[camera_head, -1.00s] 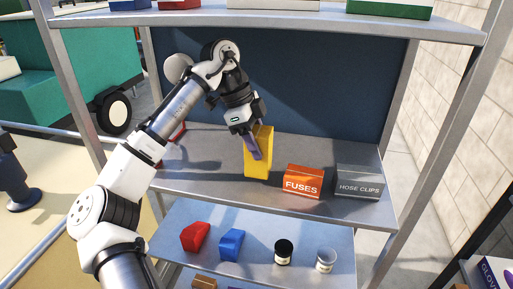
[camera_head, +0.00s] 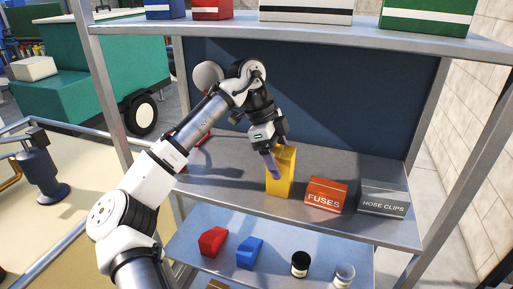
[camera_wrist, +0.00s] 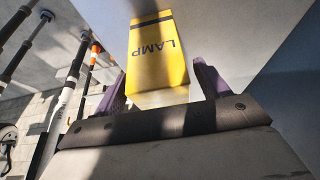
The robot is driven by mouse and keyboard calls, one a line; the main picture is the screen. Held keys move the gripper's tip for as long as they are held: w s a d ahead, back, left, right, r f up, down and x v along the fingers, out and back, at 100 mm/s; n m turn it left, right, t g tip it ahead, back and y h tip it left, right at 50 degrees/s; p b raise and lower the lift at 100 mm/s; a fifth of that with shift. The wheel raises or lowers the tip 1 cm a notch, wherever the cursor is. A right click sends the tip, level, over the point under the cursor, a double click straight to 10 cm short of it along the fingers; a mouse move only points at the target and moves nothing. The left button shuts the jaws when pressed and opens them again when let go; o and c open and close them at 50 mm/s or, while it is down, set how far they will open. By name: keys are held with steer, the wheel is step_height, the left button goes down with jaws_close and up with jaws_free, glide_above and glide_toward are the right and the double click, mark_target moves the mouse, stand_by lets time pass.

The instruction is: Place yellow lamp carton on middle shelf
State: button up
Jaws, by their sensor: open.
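The yellow lamp carton (camera_head: 284,172) stands upright on the middle shelf (camera_head: 226,183), left of the orange fuses box. In the wrist view the carton (camera_wrist: 158,50) shows its "LAMP" lettering and a dark band, and it lies between and beyond the two purple fingers. My gripper (camera_head: 273,164) is at the carton's left side in the head view. In the wrist view my gripper (camera_wrist: 160,88) is open, with a gap visible beside the right finger. The far side of the carton is hidden.
An orange fuses box (camera_head: 325,195) and a grey hose clips box (camera_head: 384,198) stand to the right on the same shelf. The lower shelf holds a red block (camera_head: 213,241), a blue block (camera_head: 249,252) and two small jars. Shelf posts stand at both sides.

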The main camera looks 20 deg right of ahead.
mark_target(276, 149)
steer(key=v, duration=0.3)
steer(key=shift+r, duration=0.15)
steer(key=w+a, duration=0.7)
steer(key=a, duration=0.3)
steer(key=shift+a+r, duration=0.15)
steer(key=shift+r, duration=0.2)
steer(key=shift+s+a, duration=0.1)
steer(key=shift+s, duration=0.05)
